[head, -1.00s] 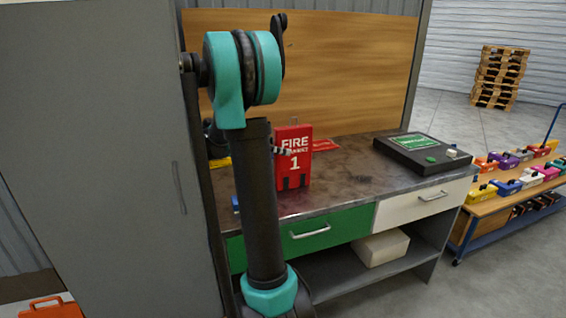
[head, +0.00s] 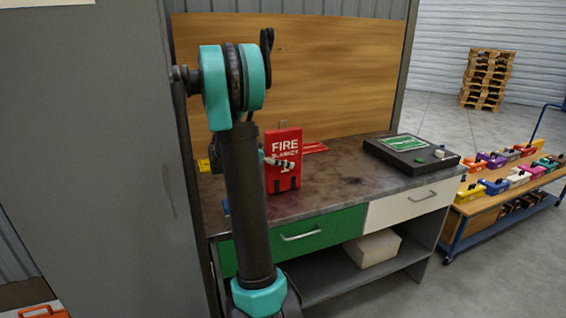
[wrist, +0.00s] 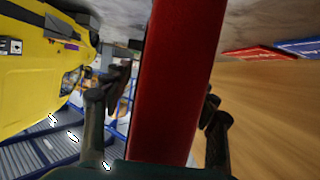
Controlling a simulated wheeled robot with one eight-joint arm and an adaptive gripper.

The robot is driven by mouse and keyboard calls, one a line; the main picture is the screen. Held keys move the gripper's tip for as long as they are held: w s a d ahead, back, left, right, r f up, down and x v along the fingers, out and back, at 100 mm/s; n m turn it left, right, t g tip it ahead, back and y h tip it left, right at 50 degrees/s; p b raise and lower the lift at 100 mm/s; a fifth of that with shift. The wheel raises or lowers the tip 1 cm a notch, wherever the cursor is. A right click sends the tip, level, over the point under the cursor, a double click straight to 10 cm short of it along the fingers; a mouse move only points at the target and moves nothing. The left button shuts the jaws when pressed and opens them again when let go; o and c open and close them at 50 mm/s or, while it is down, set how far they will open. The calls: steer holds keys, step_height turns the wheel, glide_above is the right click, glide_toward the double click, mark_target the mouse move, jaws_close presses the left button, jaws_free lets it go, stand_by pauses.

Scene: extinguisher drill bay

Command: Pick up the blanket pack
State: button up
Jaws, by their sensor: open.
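The blanket pack (head: 287,152) is a red box marked "FIRE BLANKET" standing upright on the workbench (head: 345,195). In the wrist view its narrow red side (wrist: 180,80) runs through the middle of the picture. My gripper (wrist: 162,110) is open, with one dark finger on each side of the pack. A gap shows at the left finger; I cannot tell whether the right finger touches. In the head view my arm hides most of the gripper, and a fingertip shows across the pack's front.
A red flat item (head: 315,147) lies behind the pack. A wooden panel (head: 330,70) backs the bench. A grey cabinet (head: 90,130) stands close left.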

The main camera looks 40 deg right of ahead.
jaws_close()
stand_by(0.3)
steer(key=shift+r, duration=0.1)
